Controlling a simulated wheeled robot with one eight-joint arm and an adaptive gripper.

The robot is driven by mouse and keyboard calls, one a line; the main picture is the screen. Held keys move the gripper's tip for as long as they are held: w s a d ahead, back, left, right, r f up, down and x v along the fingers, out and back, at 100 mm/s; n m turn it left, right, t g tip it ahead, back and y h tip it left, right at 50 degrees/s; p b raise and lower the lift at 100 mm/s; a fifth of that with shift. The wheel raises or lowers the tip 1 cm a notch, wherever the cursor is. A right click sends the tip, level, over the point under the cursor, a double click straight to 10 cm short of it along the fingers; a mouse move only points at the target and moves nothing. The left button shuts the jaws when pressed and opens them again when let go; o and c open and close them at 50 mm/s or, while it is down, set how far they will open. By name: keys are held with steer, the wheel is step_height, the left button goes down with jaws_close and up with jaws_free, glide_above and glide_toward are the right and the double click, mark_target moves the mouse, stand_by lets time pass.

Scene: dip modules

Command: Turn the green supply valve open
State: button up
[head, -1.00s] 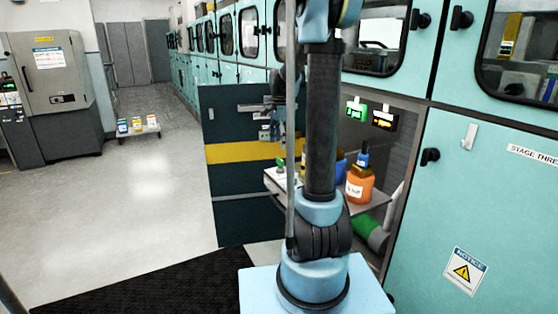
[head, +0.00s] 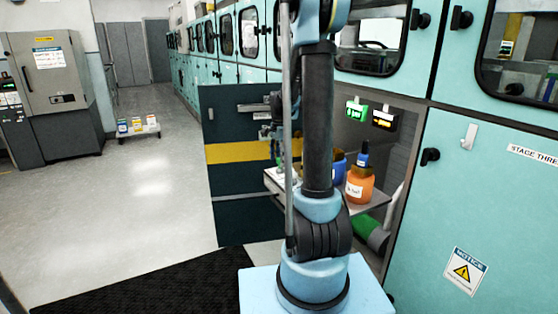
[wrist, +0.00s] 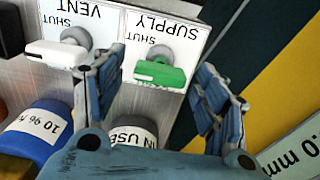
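The green supply valve handle (wrist: 160,74) lies crosswise below a white label reading SUPPLY and SHUT, upside down in the wrist view. My gripper (wrist: 163,84) is open, with one blue finger on each side of the handle. I see no clear contact with the handle. The white vent valve handle (wrist: 57,53) lies to the left, beyond the left finger, under a VENT and SHUT label. In the head view my gripper (head: 278,150) is small and partly behind my arm, and the green handle cannot be made out there.
A blue container (wrist: 45,130) and a grey one labelled IN USE (wrist: 135,131) stand close below the valves. A dark panel with a yellow stripe (head: 238,152) stands beside the bay. An orange bottle (head: 360,184) sits on the shelf (head: 372,201).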

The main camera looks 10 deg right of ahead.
steer(key=c, duration=0.9)
steer(key=shift+a, duration=0.15)
steer(key=shift+n, duration=0.3)
steer(key=n, duration=1.3)
steer(key=shift+w+n, duration=0.1)
steer(key=shift+n, duration=2)
